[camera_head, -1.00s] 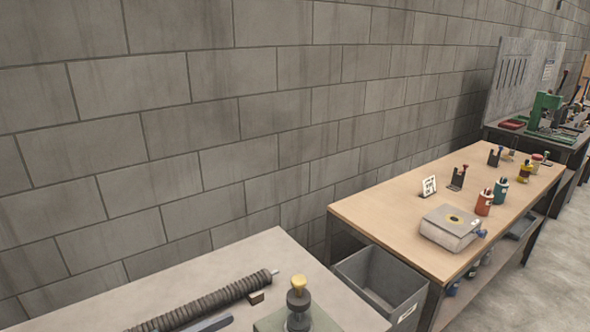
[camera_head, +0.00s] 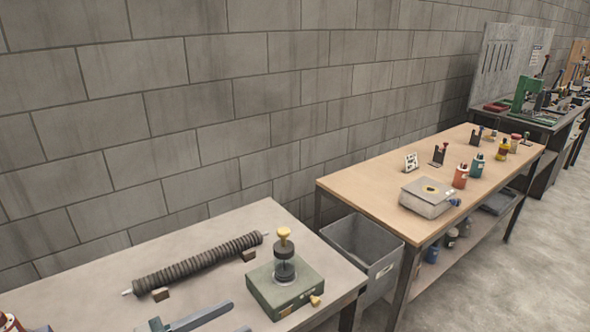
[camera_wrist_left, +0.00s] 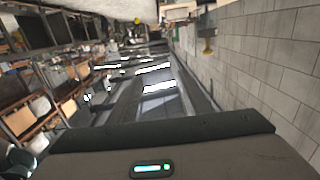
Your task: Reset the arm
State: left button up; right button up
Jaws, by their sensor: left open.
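The dark housing of my left gripper (camera_wrist_left: 155,150), with a small lit indicator, fills the bottom of the left wrist view. Nothing is seen held in front of it, and its fingertips do not show clearly. Neither gripper can be made out in the head view. A dark ribbed tube (camera_head: 198,264) lies on small brown blocks on the near grey table (camera_head: 120,255). A green block with a clear cylinder and yellow knob (camera_head: 284,283) stands to its right. A blue-grey tool (camera_head: 200,317) lies at the front.
A grey bin (camera_head: 365,245) stands between the near table and a wooden-topped table (camera_head: 350,185) carrying a grey box (camera_head: 427,200) and several small bottles. A block wall (camera_head: 150,110) runs behind. Open floor (camera_head: 500,275) lies at the right.

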pick_arm(q)
jog(key=s+a+f+n+y, duration=0.1)
jog(key=s+f+n+y, duration=0.1)
jog(key=f+y, duration=0.35)
jog(key=s+f+n+y, duration=0.1)
jog(key=f+n+y, duration=0.1)
jog(key=f, duration=0.7)
jog(key=s+a+f+n+g+y, duration=0.25)
jog(key=s+a+f+g, duration=0.2)
jog(key=s+f, duration=0.35)
jog(key=s+a+f+n+g+y, duration=0.2)
jog(key=s+a+f+g+y, duration=0.25)
jog(key=s, duration=0.55)
jog(key=w+d+f+t, duration=0.1)
jog(key=w+f, duration=0.1)
jog(key=f, duration=1)
jog(key=w+d+f+t, duration=0.1)
jog(key=f, duration=1)
jog(key=s+f, duration=0.5)
jog(key=f, duration=0.5)
jog(key=s+f+h, duration=0.1)
jog(key=s+f, duration=0.4)
jog(key=f, duration=0.4)
jog(key=shift+s+a+f, duration=0.25)
jog(key=shift+s+f, duration=0.1)
jog(key=shift+s, duration=0.05)
pick_arm(e)
jog(key=shift+s+f, duration=0.15)
jog(key=shift+s, duration=0.55)
